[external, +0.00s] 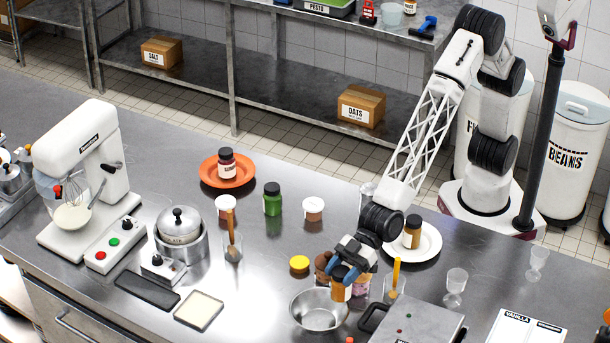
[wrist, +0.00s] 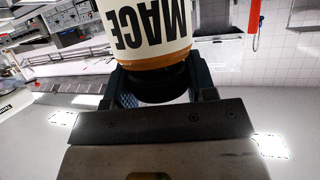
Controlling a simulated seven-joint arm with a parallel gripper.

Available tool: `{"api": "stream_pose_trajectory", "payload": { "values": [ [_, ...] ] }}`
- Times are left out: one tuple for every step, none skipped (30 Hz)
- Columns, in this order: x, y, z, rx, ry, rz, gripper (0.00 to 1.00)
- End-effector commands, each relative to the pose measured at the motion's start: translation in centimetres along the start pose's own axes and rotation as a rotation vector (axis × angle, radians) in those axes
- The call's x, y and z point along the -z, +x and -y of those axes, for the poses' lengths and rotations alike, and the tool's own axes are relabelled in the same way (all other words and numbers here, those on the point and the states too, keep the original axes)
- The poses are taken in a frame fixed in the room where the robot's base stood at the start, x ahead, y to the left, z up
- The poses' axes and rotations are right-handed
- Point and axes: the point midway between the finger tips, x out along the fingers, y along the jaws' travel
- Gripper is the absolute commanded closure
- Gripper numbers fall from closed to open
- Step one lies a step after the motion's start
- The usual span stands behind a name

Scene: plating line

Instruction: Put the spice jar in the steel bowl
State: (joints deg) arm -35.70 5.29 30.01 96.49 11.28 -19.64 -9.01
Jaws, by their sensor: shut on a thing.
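The spice jar (external: 340,291), an orange-brown jar with a dark lid, is between the blue fingers of my gripper (external: 345,274). In the wrist view the jar (wrist: 148,30) fills the top, its pale label reading MACE upside down, with its dark lid end between the fingers (wrist: 158,86). My gripper is shut on it. The steel bowl (external: 309,316) is open and shiny on the counter. The jar is at or above the bowl's right rim in the external view; its exact height is unclear. The bowl is not seen in the wrist view.
A brown jar (external: 325,264), a yellow lid (external: 299,264) and a glass with a yellow utensil (external: 396,283) stand close to the bowl. A grey appliance (external: 420,326) is at its right. Another jar (external: 412,232) stands on a white plate (external: 428,243).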

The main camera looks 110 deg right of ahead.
Motion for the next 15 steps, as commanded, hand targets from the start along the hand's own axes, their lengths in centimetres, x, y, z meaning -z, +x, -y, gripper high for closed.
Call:
{"api": "stream_pose_trajectory", "payload": {
  "values": [
    [-0.05, 0.04, 0.0, 0.0, 0.0, -0.001, 0.89],
    [-0.11, 0.06, 0.0, 0.0, 0.0, -0.001, 0.89],
    [-0.18, 0.09, 0.0, 0.0, 0.0, -0.001, 0.89],
    [-0.24, 0.12, 0.0, 0.0, 0.0, -0.001, 0.89],
    [-0.3, 0.14, 0.0, 0.0, 0.0, -0.001, 0.89],
    [-0.3, 0.13, 0.0, 0.0, 0.0, 0.0, 0.43],
    [-0.3, 0.13, 0.0, 0.0, 0.0, 0.0, 0.38],
    [-0.29, 0.13, 0.0, 0.0, 0.0, 0.0, 0.34],
    [-0.29, 0.13, 0.0, 0.0, 0.0, 0.0, 0.28],
    [-0.29, 0.13, 0.0, 0.0, 0.0, 0.0, 0.23],
    [-0.29, 0.13, 0.0, 0.0, 0.0, 0.0, 0.23],
    [-0.29, 0.13, 0.0, 0.0, 0.0, 0.0, 0.23],
    [-0.29, 0.13, 0.0, 0.0, 0.0, 0.0, 0.23],
    [-0.29, 0.12, 0.0, 0.0, 0.0, 0.0, 0.23],
    [-0.29, 0.12, 0.0, 0.0, 0.0, 0.0, 0.23]
  ]
}}
